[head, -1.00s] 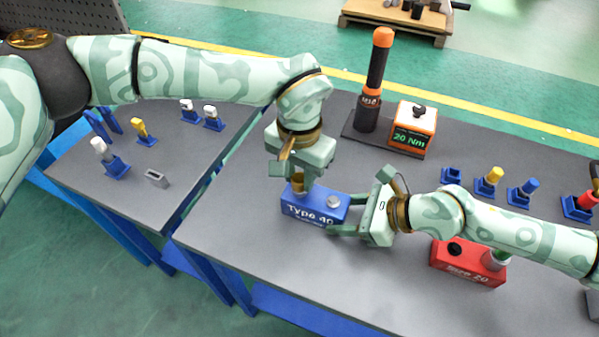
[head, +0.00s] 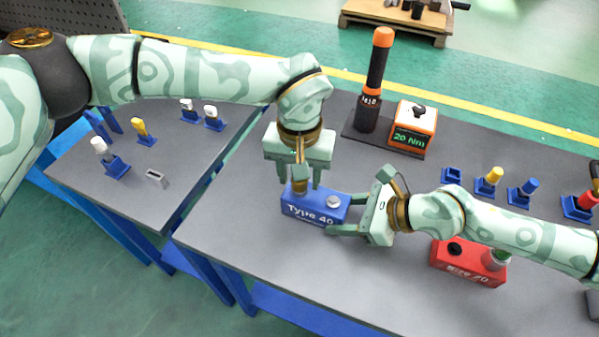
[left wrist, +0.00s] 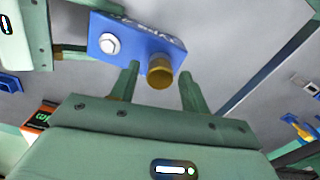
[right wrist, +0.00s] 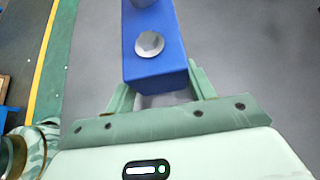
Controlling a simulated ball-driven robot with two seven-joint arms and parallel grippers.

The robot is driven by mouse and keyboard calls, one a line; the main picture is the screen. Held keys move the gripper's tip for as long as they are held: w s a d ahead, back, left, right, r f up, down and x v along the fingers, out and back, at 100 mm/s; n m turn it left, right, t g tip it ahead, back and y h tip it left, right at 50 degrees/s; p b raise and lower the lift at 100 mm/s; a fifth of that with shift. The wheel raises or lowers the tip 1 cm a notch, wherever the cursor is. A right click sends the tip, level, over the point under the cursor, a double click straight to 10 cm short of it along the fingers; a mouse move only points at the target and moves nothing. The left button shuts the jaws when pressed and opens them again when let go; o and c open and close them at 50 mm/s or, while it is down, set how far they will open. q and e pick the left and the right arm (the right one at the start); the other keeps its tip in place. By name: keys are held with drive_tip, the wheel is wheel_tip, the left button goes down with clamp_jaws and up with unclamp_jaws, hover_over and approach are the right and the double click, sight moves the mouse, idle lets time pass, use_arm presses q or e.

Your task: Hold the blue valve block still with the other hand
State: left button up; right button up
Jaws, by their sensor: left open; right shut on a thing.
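The blue valve block (head: 312,211), marked "Type 40", stands on the grey table. It has a brass fitting and a light round cap on top. My right gripper (head: 345,215) is shut on its right end; in the right wrist view the block (right wrist: 155,60) sits between the fingers. My left gripper (head: 301,180) points down over the block's left part. In the left wrist view its open fingers (left wrist: 158,90) stand on either side of the brass fitting (left wrist: 160,74), with gaps visible. The fitting's lower part is partly hidden by fingers in the head view.
A red block (head: 467,262) stands to the right, under my right forearm. A torque tool (head: 375,80) and an orange 20 Nm box (head: 413,127) stand behind. Small blue holders (head: 522,192) line the right. A side table (head: 190,150) holds several parts. Table front is clear.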

use_arm(q)
drive_tip(key=n, duration=1)
drive_tip(key=shift+n, duration=0.4)
drive_tip(key=n, duration=0.5)
drive_tip(key=shift+n, duration=0.3)
drive_tip(key=n, duration=0.5)
clamp_jaws()
drive_tip(key=m, duration=0.4)
drive_tip(key=shift+m, duration=0.4)
